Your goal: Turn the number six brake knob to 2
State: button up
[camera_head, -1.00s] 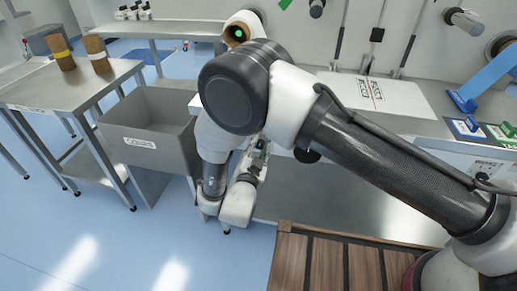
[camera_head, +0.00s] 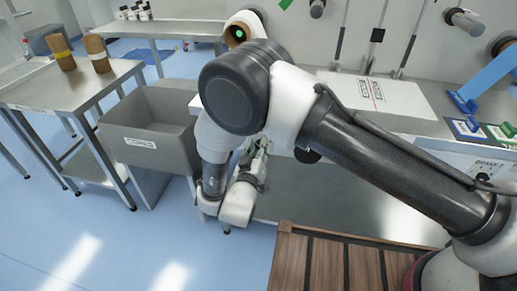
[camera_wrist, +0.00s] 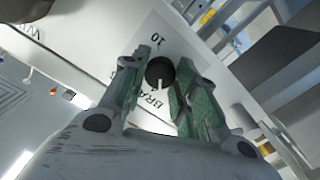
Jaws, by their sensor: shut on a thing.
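A round black knob (camera_wrist: 160,72) with a white pointer line sits on a white panel (camera_wrist: 115,35) in the wrist view. The panel carries a printed "10" and letters beginning "BRA" beside the knob. The rest of the label is hidden by a finger, so I cannot read the knob's number or its exact setting. My gripper (camera_wrist: 167,82) has its green-padded fingers on either side of the knob and is shut on it. In the head view my gripper (camera_head: 258,148) is mostly hidden behind my wrist, and the knob cannot be made out there.
A grey bin labelled "CORES" (camera_head: 140,143) stands left of my arm beside a steel table (camera_head: 45,92) with two brown cores. A white labelled board (camera_head: 372,93) lies on the bench behind my arm. A brown slatted pallet (camera_head: 340,262) lies at the front. Blue floor is open at lower left.

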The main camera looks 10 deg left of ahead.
jog(key=shift+s+f+n, duration=0.1)
jog(key=shift+f+n, duration=0.05)
jog(key=shift+n, duration=3.95)
jog(key=o, duration=1)
jog(key=s, duration=1.2)
